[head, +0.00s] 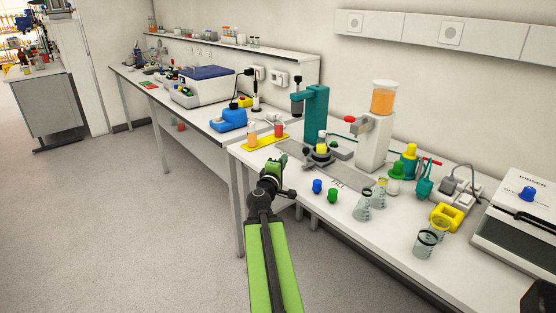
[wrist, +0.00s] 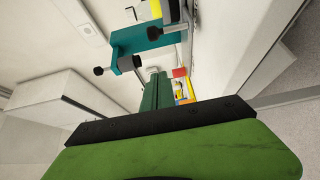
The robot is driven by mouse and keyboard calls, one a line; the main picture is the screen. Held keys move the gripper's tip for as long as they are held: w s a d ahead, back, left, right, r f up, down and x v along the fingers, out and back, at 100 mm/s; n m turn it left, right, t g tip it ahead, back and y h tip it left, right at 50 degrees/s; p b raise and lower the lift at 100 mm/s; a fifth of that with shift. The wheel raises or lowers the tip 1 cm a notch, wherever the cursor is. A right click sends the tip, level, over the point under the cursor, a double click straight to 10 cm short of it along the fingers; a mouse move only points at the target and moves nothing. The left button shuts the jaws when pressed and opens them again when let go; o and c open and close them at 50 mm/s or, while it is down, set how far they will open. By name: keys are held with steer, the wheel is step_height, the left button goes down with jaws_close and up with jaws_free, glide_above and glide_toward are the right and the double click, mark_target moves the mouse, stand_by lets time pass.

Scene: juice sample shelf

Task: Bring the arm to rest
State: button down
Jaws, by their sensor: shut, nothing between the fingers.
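My green arm reaches up from the bottom of the head view to the front edge of the white bench (head: 310,190). My gripper (head: 280,160) is at its far end, left of the blue and green caps and in front of the yellow mat. In the wrist view the dark green fingers of my gripper (wrist: 157,80) lie together, shut and empty. The wrist view is tilted, with a teal stand (wrist: 150,38) above the fingers. I cannot tell from these frames exactly how high the gripper is above the bench.
A yellow mat (head: 262,143) holds small bottles. A teal press (head: 315,115) and a white dispenser (head: 374,148) stand behind. The floor (head: 150,230) at left is clear.

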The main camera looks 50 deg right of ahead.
steer(key=w+a+r+n+t+y+p, duration=0.1)
steer(key=w+a+r+t+y+p, duration=0.15)
steer(key=w+a, duration=0.6)
steer(key=w+a+r+n+t+y+p, duration=0.1)
steer(key=w+a+r+t+p, duration=0.15)
steer(key=w+a, duration=0.6)
steer(key=w+a+f+m+g+y+p, duration=0.1)
steer(key=w+a+f+p, duration=0.1)
steer(key=a, duration=0.5)
steer(key=w+a+f+m+y+p, duration=0.1)
steer(key=w+a+y+p, duration=0.1)
steer(key=a, duration=0.6)
steer(key=s+a+f+m+g+y+p, duration=0.1)
steer(key=s+a+f+g+y, duration=0.15)
steer(key=a+f, duration=0.45)
steer(key=s+a+f+m+g+y+p, duration=0.1)
steer(key=a+f+m+g+y, duration=0.15)
steer(key=a, duration=0.85)
steer(key=s+a+f+g+y, duration=0.4)
steer(key=s+a+f+y, duration=0.1)
steer(key=s+a, duration=0.5)
steer(key=shift+f+g, duration=0.15)
steer(key=shift+g, duration=0.25)
steer(key=shift+y, duration=0.25)
